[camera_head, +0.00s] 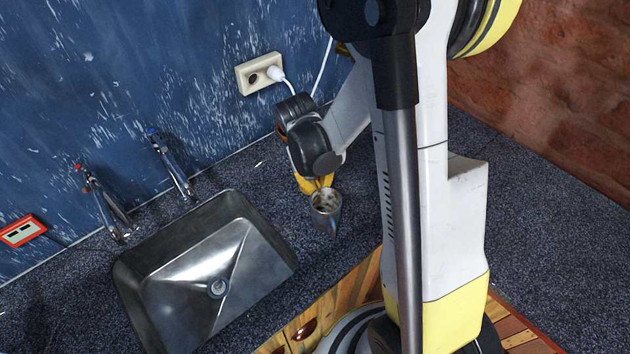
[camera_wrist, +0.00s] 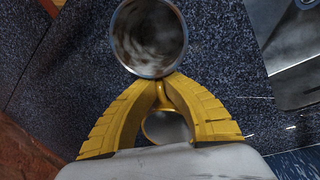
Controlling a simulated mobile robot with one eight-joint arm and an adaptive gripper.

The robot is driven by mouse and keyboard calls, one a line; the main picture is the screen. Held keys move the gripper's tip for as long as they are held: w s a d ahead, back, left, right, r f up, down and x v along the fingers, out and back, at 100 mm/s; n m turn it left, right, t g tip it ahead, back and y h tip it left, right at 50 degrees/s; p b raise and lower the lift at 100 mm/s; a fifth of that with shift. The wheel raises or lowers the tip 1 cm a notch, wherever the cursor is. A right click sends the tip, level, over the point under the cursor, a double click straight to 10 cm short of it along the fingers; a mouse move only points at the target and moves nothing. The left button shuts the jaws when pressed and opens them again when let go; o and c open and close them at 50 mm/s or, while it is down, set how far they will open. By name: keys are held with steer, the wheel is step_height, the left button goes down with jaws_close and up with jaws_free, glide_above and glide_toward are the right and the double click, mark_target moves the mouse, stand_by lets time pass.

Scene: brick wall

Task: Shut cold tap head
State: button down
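The cold tap (camera_head: 172,166) stands behind the sink against the blue wall, with a small blue-marked tap head (camera_head: 152,132) on top. Whether its head is turned open or shut is too small to tell. My gripper (camera_head: 318,186) is to the right of the sink, well apart from the cold tap. In the wrist view, its yellow fingers (camera_wrist: 163,84) are closed together at the handle of a metal mug (camera_wrist: 149,38).
A red-marked tap (camera_head: 104,205) stands left of the cold tap. The steel sink (camera_head: 268,238) looks empty. A wall socket (camera_head: 259,73) with a white plug and cords is above my gripper. A red-framed socket (camera_head: 22,231) is far left. The dark speckled counter (camera_head: 262,178) is mostly clear.

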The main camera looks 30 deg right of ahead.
steer(key=shift+r, duration=0.1)
steer(key=shift+r+p, duration=0.35)
steer(key=shift+r, duration=0.4)
step_height(320, 180, up, 3)
steer(key=shift+f+p, duration=0.15)
steer(key=shift+p, duration=0.35)
steer(key=s+d+r+p, duration=0.2)
steer(key=s+d+r, duration=0.4)
steer(key=d, duration=0.4)
steer(key=shift+r+p, duration=0.25)
steer(key=shift+p, duration=0.05)
